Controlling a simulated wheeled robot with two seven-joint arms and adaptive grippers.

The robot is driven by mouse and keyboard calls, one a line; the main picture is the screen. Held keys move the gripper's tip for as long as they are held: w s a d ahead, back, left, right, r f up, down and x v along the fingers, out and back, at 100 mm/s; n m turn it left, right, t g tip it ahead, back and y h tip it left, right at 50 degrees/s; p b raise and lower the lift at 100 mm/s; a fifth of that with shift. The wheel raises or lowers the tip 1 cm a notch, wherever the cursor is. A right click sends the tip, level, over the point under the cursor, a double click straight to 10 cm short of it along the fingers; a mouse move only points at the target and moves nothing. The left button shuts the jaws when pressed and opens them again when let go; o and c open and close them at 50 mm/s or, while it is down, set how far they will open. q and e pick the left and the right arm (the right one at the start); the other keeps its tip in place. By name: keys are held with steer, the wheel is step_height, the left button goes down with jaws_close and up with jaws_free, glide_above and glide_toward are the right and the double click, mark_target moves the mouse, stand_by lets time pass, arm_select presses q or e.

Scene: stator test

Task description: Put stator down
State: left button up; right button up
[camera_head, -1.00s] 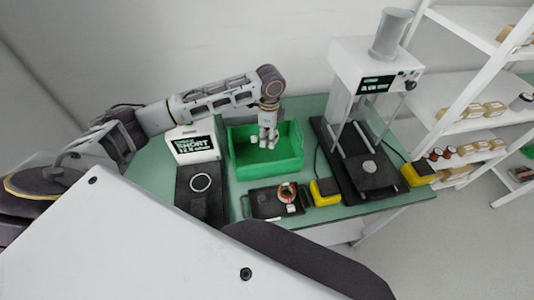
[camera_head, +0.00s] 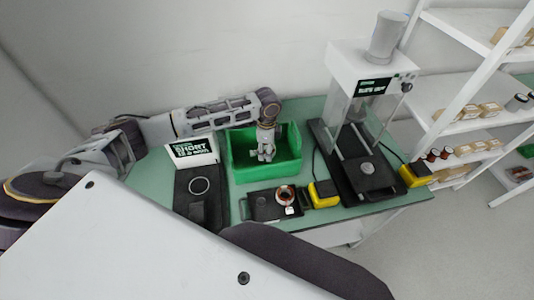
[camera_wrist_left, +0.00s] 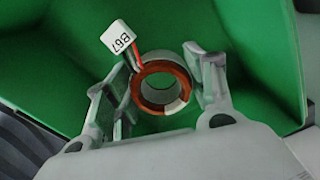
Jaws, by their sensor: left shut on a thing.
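My left gripper (camera_head: 265,154) is down at the open green bin (camera_head: 268,175), its fingers at or below rim level. In the left wrist view the left gripper (camera_wrist_left: 164,88) is shut on a stator (camera_wrist_left: 162,84), a ring with copper-brown windings and a pale core. Red and dark leads run from the stator to a white connector marked B67 (camera_wrist_left: 118,37). Green bin walls and floor (camera_wrist_left: 265,40) lie behind it. I cannot tell whether the stator touches the bin floor. My right gripper is not in view.
Another stator (camera_head: 285,194) with a white tag lies on a black tray in front of the bin. A press (camera_head: 360,70) and yellow blocks (camera_head: 324,193) stand right. Shelves (camera_head: 470,100) are beyond.

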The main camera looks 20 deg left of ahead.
arm_select(q)
steer(key=shift+f, duration=1.3)
steer(key=o, duration=1.4)
steer(key=shift+f, duration=0.15)
step_height(320, 180, up, 12)
steer(key=shift+r, duration=0.15)
